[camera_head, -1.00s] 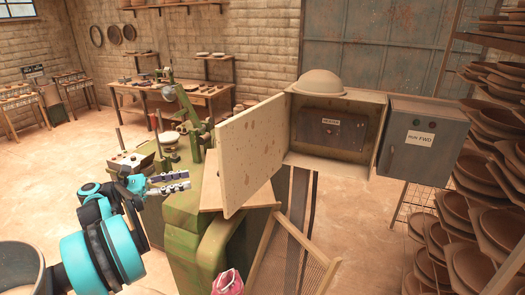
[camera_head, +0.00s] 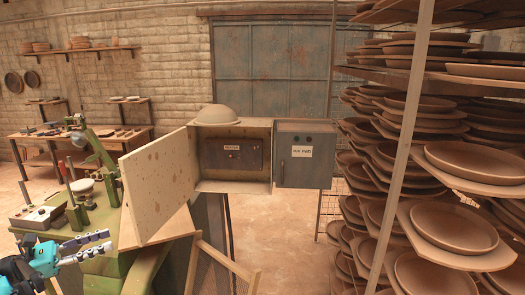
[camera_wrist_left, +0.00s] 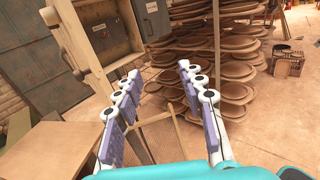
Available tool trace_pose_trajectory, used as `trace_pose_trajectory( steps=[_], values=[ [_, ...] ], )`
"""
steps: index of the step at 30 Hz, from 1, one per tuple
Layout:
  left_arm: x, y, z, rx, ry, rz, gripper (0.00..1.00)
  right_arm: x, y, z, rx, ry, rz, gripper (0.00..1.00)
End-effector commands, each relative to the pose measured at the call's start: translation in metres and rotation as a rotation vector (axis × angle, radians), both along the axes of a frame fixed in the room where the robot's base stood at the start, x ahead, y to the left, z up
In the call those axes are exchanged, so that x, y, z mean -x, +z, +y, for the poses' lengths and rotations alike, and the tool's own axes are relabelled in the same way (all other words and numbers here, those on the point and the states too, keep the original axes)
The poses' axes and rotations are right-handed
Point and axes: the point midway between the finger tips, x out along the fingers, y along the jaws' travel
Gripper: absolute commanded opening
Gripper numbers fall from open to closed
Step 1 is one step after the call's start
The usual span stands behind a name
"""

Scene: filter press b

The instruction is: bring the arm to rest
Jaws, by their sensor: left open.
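My left gripper (camera_head: 84,246) is at the lower left of the head view, in front of the green press (camera_head: 120,262). In the left wrist view my left gripper (camera_wrist_left: 158,85) shows its two purple-padded fingers spread apart with nothing between them. The wooden cabinet (camera_head: 262,185) stands beyond it with its pale speckled door (camera_head: 160,185) swung open to the left. The cabinet also shows at the top left of the wrist view (camera_wrist_left: 108,45). My right gripper is not in either view.
A tall rack of brown plates (camera_head: 450,235) fills the right side. A grey box labelled "FWD" (camera_head: 303,160) adjoins the cabinet. A workbench (camera_head: 90,143) stands at the back left. Bare floor (camera_head: 275,235) lies between the cabinet and the rack.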

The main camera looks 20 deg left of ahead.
Motion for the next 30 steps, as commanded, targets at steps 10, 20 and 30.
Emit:
trace_pose_trajectory(
  steps=[10, 20, 30],
  values=[
    [-0.054, -0.023, -0.059, -0.154, -0.054, 0.06, 0.4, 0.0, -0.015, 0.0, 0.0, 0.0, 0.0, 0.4],
    [-0.112, -0.082, -0.184, -0.532, -0.208, 0.131, 0.4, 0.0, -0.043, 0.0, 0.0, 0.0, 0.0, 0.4],
    [-0.076, -0.225, -0.383, -1.517, -0.731, -0.039, 0.4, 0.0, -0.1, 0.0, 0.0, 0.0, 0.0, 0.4]
  ],
)
